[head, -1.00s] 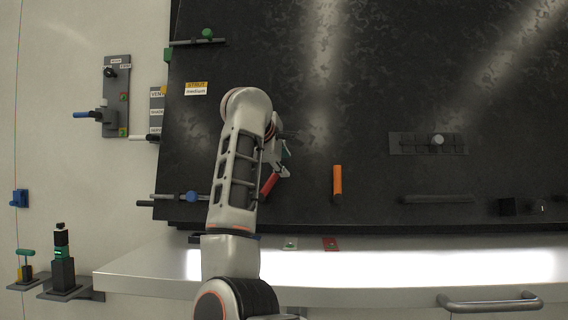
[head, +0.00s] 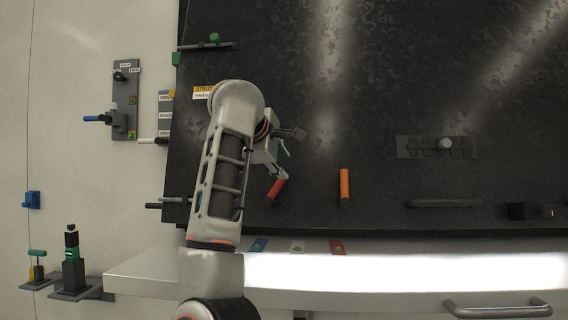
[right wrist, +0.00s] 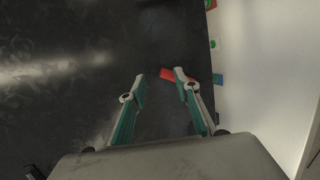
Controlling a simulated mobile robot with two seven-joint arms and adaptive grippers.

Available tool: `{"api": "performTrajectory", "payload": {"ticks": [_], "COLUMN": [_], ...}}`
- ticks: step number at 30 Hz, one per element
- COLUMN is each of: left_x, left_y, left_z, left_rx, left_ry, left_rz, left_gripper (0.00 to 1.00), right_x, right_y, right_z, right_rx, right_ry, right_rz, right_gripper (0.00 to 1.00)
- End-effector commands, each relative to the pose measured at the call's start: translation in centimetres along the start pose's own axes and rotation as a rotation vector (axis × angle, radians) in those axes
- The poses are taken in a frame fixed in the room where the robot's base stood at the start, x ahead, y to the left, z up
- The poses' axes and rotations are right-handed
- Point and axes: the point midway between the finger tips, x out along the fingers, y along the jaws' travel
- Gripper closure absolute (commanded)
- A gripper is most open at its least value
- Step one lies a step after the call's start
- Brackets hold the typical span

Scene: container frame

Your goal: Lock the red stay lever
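The red stay lever (head: 276,189) is a short red handle on the dark panel, tilted with its top to the right. It also shows in the right wrist view (right wrist: 166,74), partly hidden behind one fingertip. My right gripper (head: 291,154) is at the panel just above the lever, its lower finger close to the lever's top end. In the right wrist view the right gripper (right wrist: 160,85) has its fingers apart with nothing held between them. I cannot tell whether a finger touches the lever. My left gripper is not in view.
An orange handle (head: 344,184) stands upright right of the red lever. A slotted grey plate (head: 437,147) and a dark bar (head: 443,203) are further right. A ledge (head: 400,290) with coloured tags runs below. A blue-handled fitting (head: 93,118) is on the left wall.

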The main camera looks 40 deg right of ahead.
Motion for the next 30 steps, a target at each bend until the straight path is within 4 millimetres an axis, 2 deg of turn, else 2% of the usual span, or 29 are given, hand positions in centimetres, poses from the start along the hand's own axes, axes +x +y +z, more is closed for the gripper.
{"api": "performTrajectory", "payload": {"ticks": [9,27,28,30], "left_x": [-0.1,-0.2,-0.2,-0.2], "left_y": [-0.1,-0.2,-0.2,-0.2], "left_z": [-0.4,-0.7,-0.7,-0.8], "left_rx": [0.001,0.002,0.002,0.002], "left_ry": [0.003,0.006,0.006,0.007], "left_rz": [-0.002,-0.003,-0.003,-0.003], "left_gripper": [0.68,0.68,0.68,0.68], "right_x": [-1.7,-1.9,-1.9,-1.9], "right_y": [-0.5,-0.5,-0.5,-0.5], "right_z": [-0.1,-0.1,-0.2,-0.2], "right_rx": [-0.002,-0.001,-0.001,0.000], "right_ry": [0.001,0.000,0.000,0.000], "right_rz": [0.000,0.000,0.000,0.000], "right_gripper": [0.68,0.68,0.71,0.89]}}
